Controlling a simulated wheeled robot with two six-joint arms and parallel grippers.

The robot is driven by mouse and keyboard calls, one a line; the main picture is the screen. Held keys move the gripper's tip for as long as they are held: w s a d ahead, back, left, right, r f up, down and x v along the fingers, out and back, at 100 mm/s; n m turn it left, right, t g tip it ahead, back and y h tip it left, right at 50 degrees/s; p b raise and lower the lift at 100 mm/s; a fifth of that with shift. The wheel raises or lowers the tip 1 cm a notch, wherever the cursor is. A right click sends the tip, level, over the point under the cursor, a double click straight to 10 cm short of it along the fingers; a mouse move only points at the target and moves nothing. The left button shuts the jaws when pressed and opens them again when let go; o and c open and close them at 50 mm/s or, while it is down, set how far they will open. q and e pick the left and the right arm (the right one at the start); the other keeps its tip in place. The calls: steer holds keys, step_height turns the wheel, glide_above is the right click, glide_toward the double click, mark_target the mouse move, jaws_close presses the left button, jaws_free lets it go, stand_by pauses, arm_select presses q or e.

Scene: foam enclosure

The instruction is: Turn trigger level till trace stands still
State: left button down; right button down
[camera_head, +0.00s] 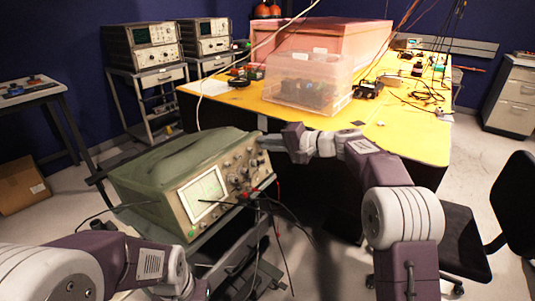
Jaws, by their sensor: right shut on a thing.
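A green oscilloscope (160,170) stands on a cart, its front panel turned to the right and towards me. Its screen (203,194) is lit pale green; the trace is too small to make out. Several knobs (237,178) sit on the panel right of the screen. My right gripper (266,143) reaches in from the right to the panel's upper right corner and is shut on a small knob there, which its fingers hide. My left arm comes in at the lower left, and its wrist end (178,278) is below the oscilloscope; its finger opening cannot be made out.
Red and black leads hang from the panel's front. A yellow table (400,135) behind carries a clear plastic bin (310,82), a pink foam box (330,42) and electronics. A black chair (515,205) stands at the right. Two more oscilloscopes (143,45) stand on carts at the back left.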

steer(key=shift+f+n+b, duration=0.15)
steer(key=shift+n+b, duration=0.9)
steer(key=shift+n, duration=0.35)
steer(key=c, duration=1.7)
jaws_free()
steer(key=shift+c, duration=0.2)
steer(key=shift+d, duration=0.1)
steer(key=v, duration=0.9)
